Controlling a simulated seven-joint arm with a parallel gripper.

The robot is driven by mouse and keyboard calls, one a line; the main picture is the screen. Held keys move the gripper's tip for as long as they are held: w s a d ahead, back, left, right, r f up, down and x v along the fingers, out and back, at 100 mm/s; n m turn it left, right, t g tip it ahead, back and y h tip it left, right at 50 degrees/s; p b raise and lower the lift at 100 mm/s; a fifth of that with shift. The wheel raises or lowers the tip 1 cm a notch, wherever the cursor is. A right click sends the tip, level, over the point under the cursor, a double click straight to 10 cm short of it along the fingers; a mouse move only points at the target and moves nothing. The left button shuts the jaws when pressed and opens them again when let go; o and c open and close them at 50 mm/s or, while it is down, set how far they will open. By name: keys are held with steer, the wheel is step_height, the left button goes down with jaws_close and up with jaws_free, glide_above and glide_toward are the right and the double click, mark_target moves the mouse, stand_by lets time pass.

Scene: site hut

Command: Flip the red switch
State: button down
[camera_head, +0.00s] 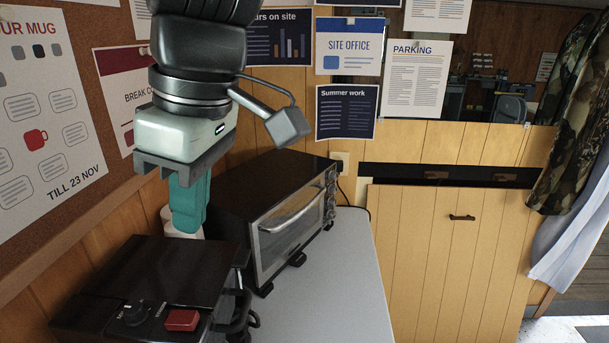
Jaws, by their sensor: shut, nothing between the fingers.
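The red switch (182,320) is a small red block on the front right of the top of a dark box-shaped appliance (150,268) at the lower left. A dark round knob (135,314) sits just left of the switch. My gripper (187,225) has teal fingers and points down. It is shut and empty. In the picture its fingertips are above the switch, near the far edge of the dark appliance, and apart from the switch. How high they are above the appliance I cannot tell.
A toaster oven (290,220) with a glass door and handle stands right of my gripper. A pale round object (181,222) is partly hidden behind my fingers. The grey counter (330,290) is clear at the right. A pinboard wall (60,100) rises at the left.

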steer(key=shift+s+a+n, duration=0.25)
steer(key=shift+a+n, duration=0.15)
steer(key=shift+a, duration=0.35)
steer(key=shift+f, duration=0.1)
glide_toward(192, 316)
steer(key=x, duration=0.2)
steer(key=a+x, duration=0.1)
steer(key=x, duration=0.2)
steer(key=shift+f, duration=0.1)
steer(key=shift+w+f, duration=0.1)
steer(key=shift+f, duration=0.45)
steer(key=shift+d+f, duration=0.4)
steer(key=shift+f, duration=0.1)
steer(key=shift+a, duration=0.1)
